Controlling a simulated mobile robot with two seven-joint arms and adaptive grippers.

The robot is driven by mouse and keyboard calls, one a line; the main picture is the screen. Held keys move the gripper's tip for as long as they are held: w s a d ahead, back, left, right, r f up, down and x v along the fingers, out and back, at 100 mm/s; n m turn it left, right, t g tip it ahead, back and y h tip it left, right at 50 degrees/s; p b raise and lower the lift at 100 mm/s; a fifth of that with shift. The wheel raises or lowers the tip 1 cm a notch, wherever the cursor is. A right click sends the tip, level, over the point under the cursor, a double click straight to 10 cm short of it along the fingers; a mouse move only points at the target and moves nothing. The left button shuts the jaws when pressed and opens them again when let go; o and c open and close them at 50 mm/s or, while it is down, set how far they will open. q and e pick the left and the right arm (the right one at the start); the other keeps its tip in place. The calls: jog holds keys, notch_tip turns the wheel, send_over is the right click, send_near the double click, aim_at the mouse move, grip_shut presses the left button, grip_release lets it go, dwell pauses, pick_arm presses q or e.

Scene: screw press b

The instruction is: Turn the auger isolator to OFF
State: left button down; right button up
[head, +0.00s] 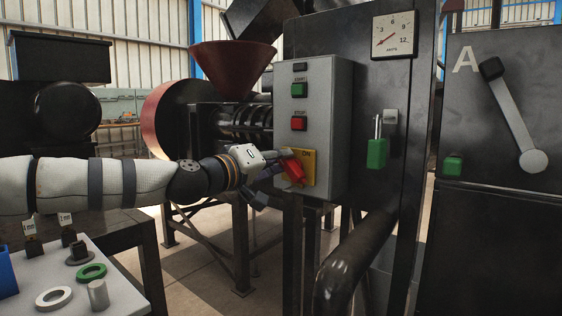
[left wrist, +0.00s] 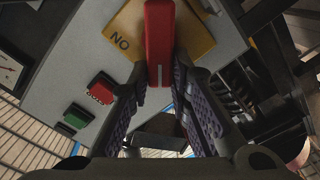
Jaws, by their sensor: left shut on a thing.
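The auger isolator is a red handle (head: 293,168) on a yellow plate (head: 309,170) low on the grey control box. The word ON shows on the plate's upper part; no OFF mark is readable. In the head view the handle looks tilted against the plate's edges. My left gripper (head: 277,173) reaches in from the left and is shut on the handle. In the left wrist view, the red handle (left wrist: 160,45) stands between the two fingers of my left gripper (left wrist: 160,85), and the yellow plate (left wrist: 198,38) lies behind it. My right gripper is not in view.
A green START button (head: 299,90) and a red STOP button (head: 299,123) sit above on the grey box (head: 328,120). A green padlock (head: 377,152) hangs to the right. A table (head: 120,285) with rings and small parts stands at lower left. A dark pipe (head: 350,265) runs below.

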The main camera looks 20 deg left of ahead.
pick_arm(q)
jog(key=shift+w+a+f+n+b, duration=0.1)
jog(key=shift+f+n+b, duration=0.25)
jog(key=shift+n, duration=1.05)
jog(key=shift+a+f+n+b, duration=0.1)
jog(key=shift+f+n+b, duration=0.25)
jog(key=shift+n, duration=1.05)
jog(key=shift+w+a+f+n+b, duration=0.1)
jog(key=shift+f+n+b, duration=0.2)
jog(key=shift+n, duration=1.1)
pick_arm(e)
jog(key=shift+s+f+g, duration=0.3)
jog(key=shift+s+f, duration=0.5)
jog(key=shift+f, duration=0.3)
pick_arm(q)
jog(key=shift+s, duration=0.1)
jog(key=c, duration=1.5)
grip_release()
jog(key=v, duration=1.2)
jog(key=shift+r, duration=0.1)
